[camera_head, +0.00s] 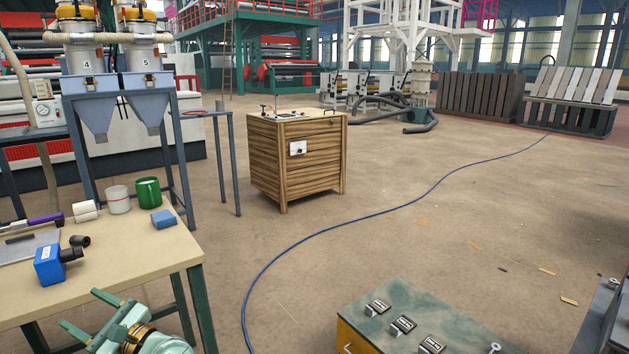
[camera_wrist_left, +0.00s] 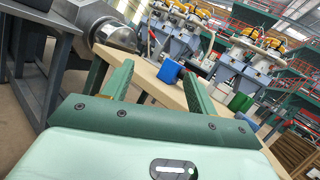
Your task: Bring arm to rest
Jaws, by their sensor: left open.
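My left gripper (camera_head: 90,314) is in the lower left of the head view, in front of the near edge of the workbench (camera_head: 135,248). Its two green fingers are apart with nothing between them. In the left wrist view the open fingers (camera_wrist_left: 158,88) point toward the bench. On the bench are a blue block-shaped device with a black nozzle (camera_head: 49,265), a white cup (camera_head: 118,199), a green cup (camera_head: 148,192) and a small blue block (camera_head: 163,219). My right gripper does not show.
A wooden cabinet (camera_head: 297,160) stands mid-floor. A dark blue cable (camera_head: 350,217) runs across the floor. A control box with a green top (camera_head: 415,325) is at the bottom. Hopper frames (camera_head: 120,100) stand behind the bench. The floor right of the cable is mostly open.

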